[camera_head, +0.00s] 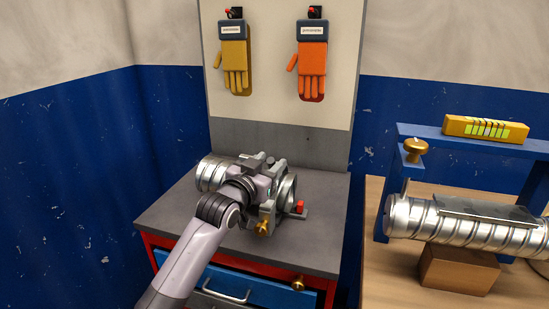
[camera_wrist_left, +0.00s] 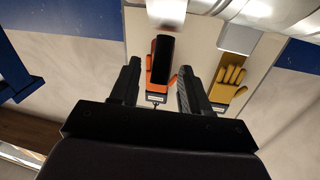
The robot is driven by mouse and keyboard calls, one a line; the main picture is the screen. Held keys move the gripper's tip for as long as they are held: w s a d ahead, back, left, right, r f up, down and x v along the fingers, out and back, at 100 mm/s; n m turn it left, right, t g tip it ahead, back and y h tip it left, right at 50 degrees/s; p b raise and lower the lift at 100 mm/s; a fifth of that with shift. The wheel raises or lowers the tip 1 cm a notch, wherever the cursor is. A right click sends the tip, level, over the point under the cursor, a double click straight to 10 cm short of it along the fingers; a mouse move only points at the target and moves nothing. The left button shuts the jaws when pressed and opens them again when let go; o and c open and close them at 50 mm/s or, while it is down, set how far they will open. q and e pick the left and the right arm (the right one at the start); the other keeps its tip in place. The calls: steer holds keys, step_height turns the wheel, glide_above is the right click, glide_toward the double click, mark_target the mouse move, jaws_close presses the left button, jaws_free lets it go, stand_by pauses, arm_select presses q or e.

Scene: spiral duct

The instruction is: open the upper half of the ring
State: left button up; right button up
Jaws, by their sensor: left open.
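A grey metal ring (camera_head: 290,187) stands on the workbench top, at the right end of a short ribbed silver duct piece (camera_head: 211,174). A yellow wing nut (camera_head: 262,227) shows low at its front, and a small red part (camera_head: 300,206) at its right. My left gripper (camera_head: 268,172) is at the ring and hides part of it. In the left wrist view my left gripper (camera_wrist_left: 154,85) is open. A dark elongated part (camera_wrist_left: 163,62) shows between and beyond its fingers; I cannot tell whether it belongs to the ring. My right gripper is out of view.
The workbench (camera_head: 165,217) has drawers below. A yellow glove (camera_head: 234,58) and an orange glove (camera_head: 312,62) hang on the panel behind. At right, a wooden table (camera_head: 385,290) carries a spiral duct (camera_head: 460,222) on a wood block (camera_head: 458,270), under a blue frame (camera_head: 530,185).

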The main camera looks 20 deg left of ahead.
arm_select(q)
steer(key=shift+w+d, duration=0.15)
steer(key=shift+w, duration=0.6)
steer(key=shift+w+d, duration=0.15)
steer(key=shift+w, duration=0.55)
jaws_close()
